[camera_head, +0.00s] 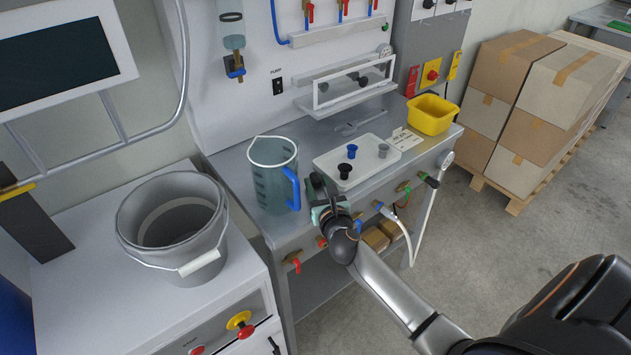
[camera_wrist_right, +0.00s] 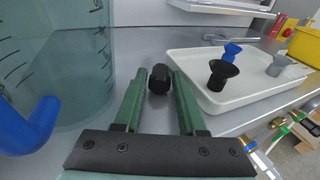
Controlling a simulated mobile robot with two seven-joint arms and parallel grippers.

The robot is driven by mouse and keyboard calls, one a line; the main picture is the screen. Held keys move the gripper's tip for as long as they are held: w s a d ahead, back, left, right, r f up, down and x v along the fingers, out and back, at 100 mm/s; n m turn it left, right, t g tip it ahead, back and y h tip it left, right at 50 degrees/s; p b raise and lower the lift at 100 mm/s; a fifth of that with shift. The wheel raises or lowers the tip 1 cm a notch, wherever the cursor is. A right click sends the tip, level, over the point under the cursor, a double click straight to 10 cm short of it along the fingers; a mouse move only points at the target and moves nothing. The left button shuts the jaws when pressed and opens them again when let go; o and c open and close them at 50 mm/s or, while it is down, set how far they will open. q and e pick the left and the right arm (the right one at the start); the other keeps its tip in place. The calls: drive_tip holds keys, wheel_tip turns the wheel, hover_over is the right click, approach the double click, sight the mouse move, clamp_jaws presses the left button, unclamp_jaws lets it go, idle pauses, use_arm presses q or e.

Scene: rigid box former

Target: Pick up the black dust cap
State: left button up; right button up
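A small black cap (camera_wrist_right: 160,78), which looks like the black dust cap, stands on the grey bench just beyond my right gripper (camera_wrist_right: 160,88). The two green fingers are open, one to each side of it, with nothing held. I cannot tell how far the cap lies between the tips. In the head view my right gripper (camera_head: 318,182) is low over the bench, between the jug and the white tray, and I cannot make out the cap there. My left gripper is not in view.
A clear measuring jug (camera_head: 272,178) with a blue handle stands left of the gripper. A white tray (camera_head: 330,163) on the right holds black, blue and grey funnel-shaped pieces. A yellow bin (camera_head: 432,114) stands farther right, and a grey bucket (camera_head: 172,222) at left.

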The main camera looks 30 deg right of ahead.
clamp_jaws()
idle(0.3)
idle(0.3)
